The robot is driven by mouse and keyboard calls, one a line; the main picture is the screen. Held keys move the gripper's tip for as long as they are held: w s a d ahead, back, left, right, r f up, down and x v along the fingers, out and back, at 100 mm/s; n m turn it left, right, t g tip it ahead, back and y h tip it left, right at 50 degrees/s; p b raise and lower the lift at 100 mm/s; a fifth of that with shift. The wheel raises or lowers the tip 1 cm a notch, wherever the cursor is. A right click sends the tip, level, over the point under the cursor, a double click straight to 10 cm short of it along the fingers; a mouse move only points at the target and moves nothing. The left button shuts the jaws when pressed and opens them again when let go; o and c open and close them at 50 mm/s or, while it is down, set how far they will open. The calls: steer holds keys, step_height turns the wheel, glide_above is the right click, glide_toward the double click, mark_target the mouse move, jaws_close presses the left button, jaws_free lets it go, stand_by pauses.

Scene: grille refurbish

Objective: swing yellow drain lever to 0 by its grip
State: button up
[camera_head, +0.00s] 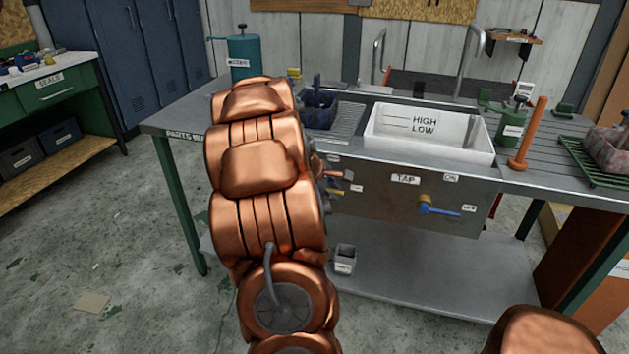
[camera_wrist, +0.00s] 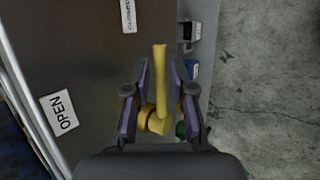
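The yellow drain lever (camera_wrist: 160,82) shows in the wrist view as a straight bar running up the picture from a round yellow pivot (camera_wrist: 146,119). My gripper (camera_wrist: 161,72) has one finger on each side of the bar. A gap shows between the bar and each finger, so the gripper looks open around it. In the head view a small yellow piece (camera_head: 336,193), likely the lever, shows at the sink unit's front beside my arm. My gripper there is mostly hidden behind the arm.
An OPEN label (camera_wrist: 58,112) is on the panel left of the lever; another label (camera_wrist: 128,16) is above, its text unclear. A blue tap lever (camera_head: 440,211) is to the right on the front panel. The white basin (camera_head: 428,147) is above. A small bin (camera_head: 345,259) stands on the lower shelf.

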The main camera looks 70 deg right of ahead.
steer(key=p+v, duration=0.2)
steer(key=v, duration=0.5)
stand_by(0.6)
stand_by(0.9)
